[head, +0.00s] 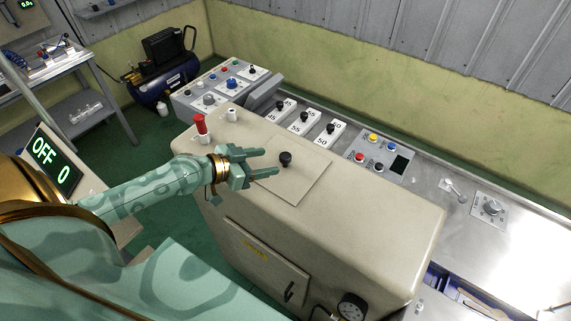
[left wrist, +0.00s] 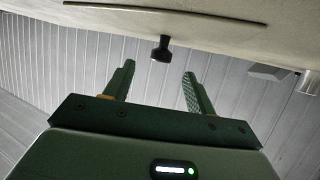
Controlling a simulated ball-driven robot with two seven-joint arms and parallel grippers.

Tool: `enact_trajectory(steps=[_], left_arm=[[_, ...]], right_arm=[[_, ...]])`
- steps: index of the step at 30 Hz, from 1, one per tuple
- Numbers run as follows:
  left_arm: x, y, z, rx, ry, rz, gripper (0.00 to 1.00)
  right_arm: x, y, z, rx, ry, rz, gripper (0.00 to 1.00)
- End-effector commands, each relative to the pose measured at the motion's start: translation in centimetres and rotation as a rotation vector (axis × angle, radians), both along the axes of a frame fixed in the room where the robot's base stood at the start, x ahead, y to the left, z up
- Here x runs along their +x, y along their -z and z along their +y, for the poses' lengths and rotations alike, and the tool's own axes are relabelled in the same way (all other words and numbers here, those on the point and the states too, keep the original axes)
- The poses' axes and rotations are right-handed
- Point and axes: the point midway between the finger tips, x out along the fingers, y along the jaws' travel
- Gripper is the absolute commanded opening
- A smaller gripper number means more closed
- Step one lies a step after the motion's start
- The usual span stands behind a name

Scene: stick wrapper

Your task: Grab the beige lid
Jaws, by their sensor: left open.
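The beige lid (head: 296,185) is a flat square panel on top of the beige machine housing, with a black knob (head: 286,158) standing up from it. My left gripper (head: 264,163) is open and empty, with its fingers pointing right towards the knob. In the left wrist view the lid (left wrist: 200,20) shows as a thin panel along the top. The knob (left wrist: 162,48) lies ahead of the gap between the two fingertips (left wrist: 158,68), and the fingers look apart from it. My right gripper is not in view.
A red-topped post (head: 200,125) stands on the housing (head: 390,210) behind my left wrist. Numbered white blocks (head: 303,122) and a button panel (head: 379,150) lie behind the housing. A pressure gauge (head: 351,307) is at its front. An OFF 0 display (head: 51,160) stands at left.

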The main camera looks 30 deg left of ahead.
Motion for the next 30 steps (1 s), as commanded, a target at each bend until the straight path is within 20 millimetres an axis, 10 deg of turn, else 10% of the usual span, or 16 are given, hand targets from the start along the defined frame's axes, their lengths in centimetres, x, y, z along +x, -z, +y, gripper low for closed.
enact_trajectory(steps=[18, 25, 30], left_arm=[[4.5, 1.9, -2.0, 0.001, 0.000, 0.002, 0.56], [4.5, 1.9, -2.0, 0.000, 0.000, 0.001, 0.00], [4.6, 1.7, -2.0, -0.001, -0.001, -0.002, 0.00]], right_arm=[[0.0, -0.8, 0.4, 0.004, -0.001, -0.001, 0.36], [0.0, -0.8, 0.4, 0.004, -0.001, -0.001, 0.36], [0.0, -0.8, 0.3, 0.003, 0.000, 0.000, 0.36]])
